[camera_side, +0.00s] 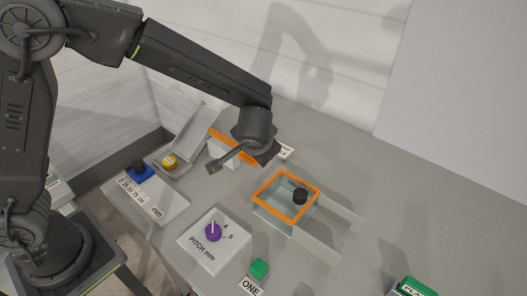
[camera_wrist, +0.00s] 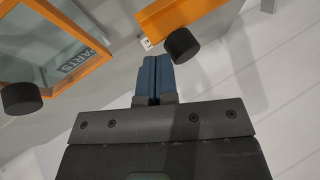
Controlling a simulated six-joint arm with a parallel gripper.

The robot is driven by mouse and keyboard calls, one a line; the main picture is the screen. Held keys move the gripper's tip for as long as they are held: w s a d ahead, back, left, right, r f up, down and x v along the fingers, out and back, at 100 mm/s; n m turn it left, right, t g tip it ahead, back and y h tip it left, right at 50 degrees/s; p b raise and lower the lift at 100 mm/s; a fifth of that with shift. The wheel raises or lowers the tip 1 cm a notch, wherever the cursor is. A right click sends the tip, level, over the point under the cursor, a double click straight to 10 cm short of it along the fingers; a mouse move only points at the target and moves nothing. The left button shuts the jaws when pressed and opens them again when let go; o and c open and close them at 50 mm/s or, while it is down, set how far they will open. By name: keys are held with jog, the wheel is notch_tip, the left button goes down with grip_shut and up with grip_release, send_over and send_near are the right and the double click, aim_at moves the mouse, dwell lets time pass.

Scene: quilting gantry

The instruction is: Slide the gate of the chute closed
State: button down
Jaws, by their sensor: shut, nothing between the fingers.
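My gripper (camera_wrist: 154,75) shows in the wrist view with its two blue fingers together and nothing between them. In the side view it hangs above the table, and its fingertips cannot be made out. A grey sloping trough (camera_side: 190,132) that looks like a chute stands at the back left. An orange slanted panel (camera_side: 216,136) stands behind my gripper, partly hidden. In the wrist view an orange part (camera_wrist: 185,17) with a black knob (camera_wrist: 181,45) lies just beyond my fingertips, apart from them. I cannot tell for sure which piece is the gate.
A clear box with an orange frame (camera_side: 267,187) and a black knob (camera_side: 300,196) stands right of my gripper, marked PARTS.

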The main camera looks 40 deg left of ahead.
jog(key=shift+a, duration=0.1)
jog(key=a, duration=1)
jog(key=shift+a, duration=0.35)
jog(key=s+d+r, duration=0.5)
jog(key=d+r, duration=0.3)
jog(key=shift+s, duration=0.3)
jog(key=shift+a+r, duration=0.1)
